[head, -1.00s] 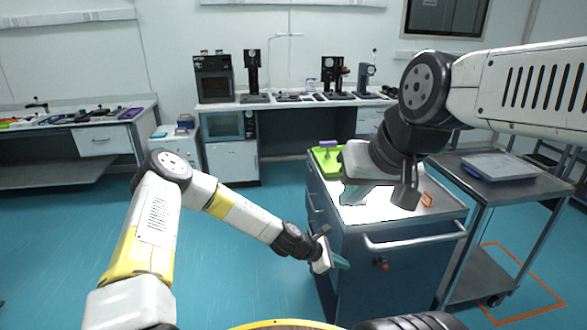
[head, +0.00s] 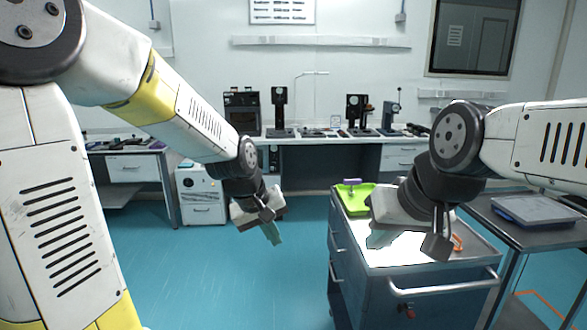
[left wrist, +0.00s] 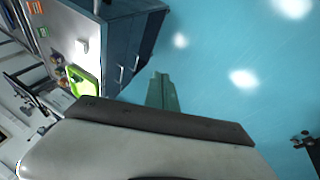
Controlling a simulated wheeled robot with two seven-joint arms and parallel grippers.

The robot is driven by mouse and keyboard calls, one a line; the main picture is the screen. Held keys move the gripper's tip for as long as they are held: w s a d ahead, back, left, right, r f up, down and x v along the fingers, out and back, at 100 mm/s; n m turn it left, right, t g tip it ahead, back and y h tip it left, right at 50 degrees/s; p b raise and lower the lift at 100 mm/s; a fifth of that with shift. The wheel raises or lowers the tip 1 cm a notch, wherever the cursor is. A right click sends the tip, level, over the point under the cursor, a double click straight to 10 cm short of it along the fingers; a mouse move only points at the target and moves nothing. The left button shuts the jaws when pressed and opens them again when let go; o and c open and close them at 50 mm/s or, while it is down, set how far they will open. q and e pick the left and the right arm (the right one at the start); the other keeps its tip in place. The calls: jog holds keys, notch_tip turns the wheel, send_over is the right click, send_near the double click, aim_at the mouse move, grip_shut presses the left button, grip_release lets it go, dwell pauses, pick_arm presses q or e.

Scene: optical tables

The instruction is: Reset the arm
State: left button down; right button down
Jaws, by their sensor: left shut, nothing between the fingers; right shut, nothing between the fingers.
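My left gripper (head: 272,233) hangs in the air over the blue floor, left of the tool cart, with its fingers pointing down. Its teal fingers are together and empty; they also show in the left wrist view (left wrist: 162,92). My right gripper (head: 383,240) is above the cart top, to the right of my left gripper. Its fingers point down and left, and it holds nothing. Its wrist hides part of the cart top.
The blue tool cart (head: 342,262) stands at the centre right, with a green tray (head: 352,205) on it. A grey trolley (head: 545,230) with a flat case (head: 535,211) is at the right. A bench (head: 340,139) with instruments is along the back wall. The floor left of the cart is clear.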

pick_arm(q)
jog(key=s+a+r+m+t, duration=0.1)
jog(key=s+a+r+m, duration=0.1)
jog(key=s+a+r, duration=0.2)
jog(key=s+a+r+m+t, duration=0.1)
jog(key=s+a+r, duration=0.4)
jog(key=s, duration=0.6)
jog(key=shift+s+a+r+m+y, duration=0.25)
jog(key=shift+a+r+m+y, duration=0.05)
jog(key=shift+r+m+y, duration=0.15)
